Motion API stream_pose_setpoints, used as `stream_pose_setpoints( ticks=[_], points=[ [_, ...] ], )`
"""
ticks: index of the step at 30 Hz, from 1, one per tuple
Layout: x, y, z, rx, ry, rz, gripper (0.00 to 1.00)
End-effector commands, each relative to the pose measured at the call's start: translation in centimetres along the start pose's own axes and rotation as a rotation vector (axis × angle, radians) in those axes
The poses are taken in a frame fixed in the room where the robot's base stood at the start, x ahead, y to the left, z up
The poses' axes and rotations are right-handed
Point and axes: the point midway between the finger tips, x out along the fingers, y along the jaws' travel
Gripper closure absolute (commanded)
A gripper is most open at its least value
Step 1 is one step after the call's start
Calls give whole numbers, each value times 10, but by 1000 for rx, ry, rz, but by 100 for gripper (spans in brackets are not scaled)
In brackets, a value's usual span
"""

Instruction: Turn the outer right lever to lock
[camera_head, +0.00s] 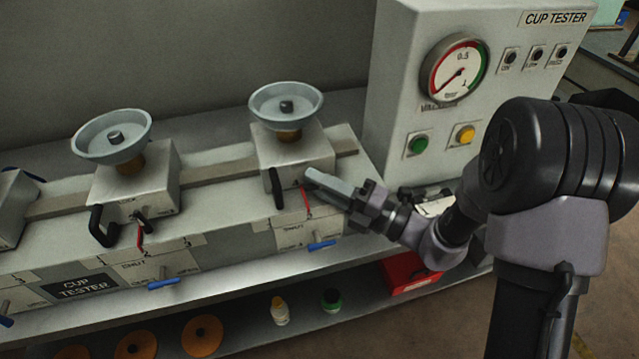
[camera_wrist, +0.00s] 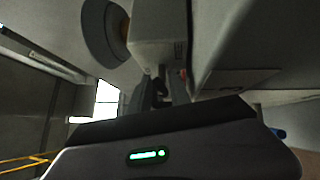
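The cup tester's right station (camera_head: 292,153) is a grey block with a dish on top. A black handle (camera_head: 277,188) hangs from its front left, and a thin red lever or pointer (camera_head: 306,199) points down beside it. A blue-handled lever (camera_head: 321,246) sits lower, on the bench front panel. My gripper (camera_head: 312,181) is at the right part of the block's front, next to the red piece. In the wrist view the fingers (camera_wrist: 161,92) stand apart, with a small dark knob (camera_wrist: 161,84) between their tips. Whether they touch it I cannot tell.
A middle station (camera_head: 135,185) has a similar handle and red piece. The gauge cabinet (camera_head: 390,100) rises behind and right of my gripper. A shelf below holds a red box (camera_head: 408,273), small bottles and orange discs. Space in front of the bench is free.

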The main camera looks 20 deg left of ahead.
Motion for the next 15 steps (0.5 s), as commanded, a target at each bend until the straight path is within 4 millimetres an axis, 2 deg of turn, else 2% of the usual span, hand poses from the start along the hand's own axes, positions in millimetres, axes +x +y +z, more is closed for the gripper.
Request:
stream_pose_setpoints(
  ticks=[1,5,15],
  points=[
    [0,0,0,0,0,0,76],
    [0,0,0,0,0,0,100],
    [0,2,0,-13,4,-14,100]
  ],
)
